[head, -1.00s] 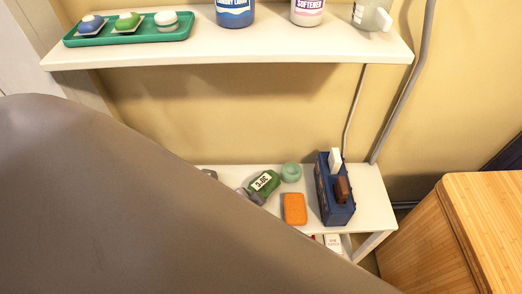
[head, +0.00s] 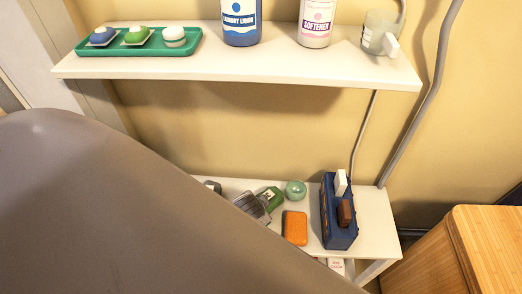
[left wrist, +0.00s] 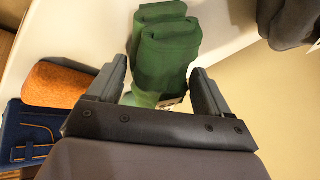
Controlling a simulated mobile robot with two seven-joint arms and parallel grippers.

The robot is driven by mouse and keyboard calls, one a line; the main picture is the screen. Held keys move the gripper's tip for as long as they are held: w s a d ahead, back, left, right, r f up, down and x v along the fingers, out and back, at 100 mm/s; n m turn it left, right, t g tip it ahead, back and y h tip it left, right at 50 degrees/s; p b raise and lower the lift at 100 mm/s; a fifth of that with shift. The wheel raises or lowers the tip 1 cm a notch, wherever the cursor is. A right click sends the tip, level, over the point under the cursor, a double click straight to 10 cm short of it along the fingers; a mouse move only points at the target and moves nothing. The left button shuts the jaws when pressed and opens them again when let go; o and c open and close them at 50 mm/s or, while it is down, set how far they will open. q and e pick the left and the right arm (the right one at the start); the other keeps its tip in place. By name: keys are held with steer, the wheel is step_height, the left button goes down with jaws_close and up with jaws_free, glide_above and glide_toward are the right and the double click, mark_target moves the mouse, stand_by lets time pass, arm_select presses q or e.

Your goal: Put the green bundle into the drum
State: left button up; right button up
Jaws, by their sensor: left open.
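The green bundle (head: 272,196) lies on the lower white shelf, partly covered by my left gripper (head: 252,207) in the head view. In the left wrist view the bundle (left wrist: 168,50) is a folded, rolled dark green cloth with a small white tag near its lower end. It lies ahead of my left gripper (left wrist: 165,82), whose fingers are apart, with the bundle's near end between them. I cannot tell whether either finger touches it. The drum is not in view. My right gripper is not in view.
The upper shelf (head: 230,69) overhangs with bottles and a green tray (head: 140,49). A wooden box (head: 490,240) stands right.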

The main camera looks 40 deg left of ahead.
arm_select(q)
steer(key=shift+w+a+f, duration=0.1)
steer(key=shift+w+f, duration=0.15)
steer(key=shift+f, duration=0.2)
steer(key=c, duration=0.9)
